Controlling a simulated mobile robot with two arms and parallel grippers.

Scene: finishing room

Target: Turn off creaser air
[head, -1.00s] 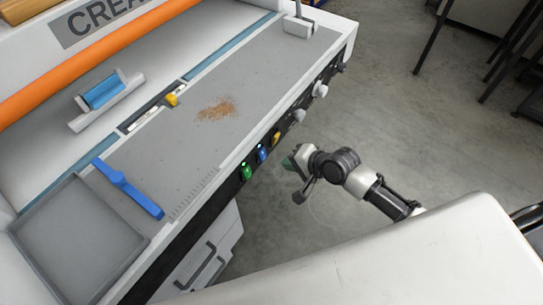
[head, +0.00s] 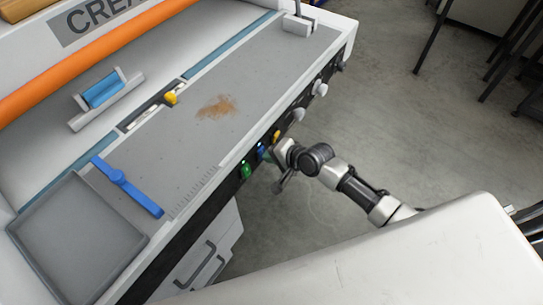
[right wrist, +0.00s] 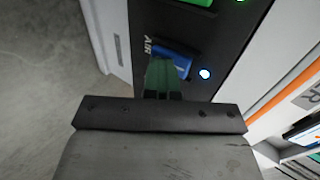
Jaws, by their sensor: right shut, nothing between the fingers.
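The creaser (head: 200,130) has a dark control panel along its front edge. The blue air switch (head: 261,151) sits on that panel between a green and a yellow one. In the right wrist view the blue switch (right wrist: 174,58) is beside the label "AIR", and a small round light (right wrist: 205,74) near it is lit. My right gripper (head: 272,155) is shut and empty, with its greenish fingertips (right wrist: 162,74) right at the blue switch. They overlap its lower edge in the picture; I cannot tell whether they touch. My left gripper is not in view.
A green switch (head: 246,170) is on the near side of the blue one and a yellow switch (head: 276,136) on the far side. Several knobs follow along the panel. Open concrete floor (head: 400,140) lies right of the machine.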

